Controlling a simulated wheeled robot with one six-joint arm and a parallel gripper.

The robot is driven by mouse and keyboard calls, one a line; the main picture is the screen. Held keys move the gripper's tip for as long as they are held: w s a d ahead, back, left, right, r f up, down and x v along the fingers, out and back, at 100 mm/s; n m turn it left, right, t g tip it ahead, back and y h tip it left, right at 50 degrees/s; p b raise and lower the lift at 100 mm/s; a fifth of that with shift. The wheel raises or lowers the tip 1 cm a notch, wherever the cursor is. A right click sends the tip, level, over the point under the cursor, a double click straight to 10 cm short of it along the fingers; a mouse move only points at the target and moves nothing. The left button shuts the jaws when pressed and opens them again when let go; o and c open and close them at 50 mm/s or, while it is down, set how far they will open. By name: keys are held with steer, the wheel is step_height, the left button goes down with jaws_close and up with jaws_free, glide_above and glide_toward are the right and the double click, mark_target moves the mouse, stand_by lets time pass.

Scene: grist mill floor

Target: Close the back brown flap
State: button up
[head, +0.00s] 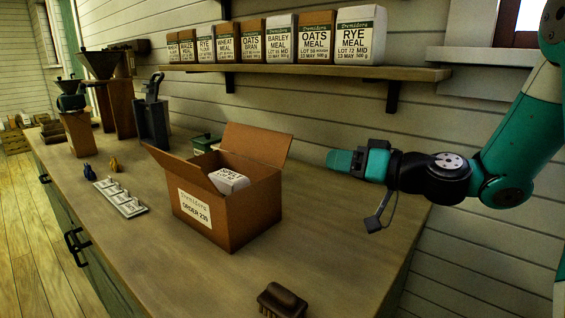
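A brown cardboard box (255,212) stands on the wooden counter in the head view, with a label reading Order 239. Its back brown flap (258,143) stands up, open, along the far edge. Another flap (168,166) sticks out open at the left. A white bag (228,181) with a printed label sits inside, partly hidden by the box walls. My gripper (334,160), with teal fingers, is in the air to the right of the box, pointing left, apart from the flap. I see no object at its fingertips; the finger gap is not clear.
A brush (282,300) lies at the counter's front. Grinders and a grey holder (152,118) stand farther back. A shelf (310,71) of labelled bags runs above.

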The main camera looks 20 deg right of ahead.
steer(key=d+m+t, duration=0.1)
steer(key=d, duration=0.1)
steer(key=p, duration=0.8)
glide_toward(283, 140)
steer(key=shift+t+h, duration=0.3)
steer(key=shift+h, duration=0.1)
steer(key=x, duration=1)
steer(key=shift+s+a+f, duration=0.15)
steer(key=shift+a+f, duration=0.1)
steer(key=shift+a, duration=0.05)
jaws_close()
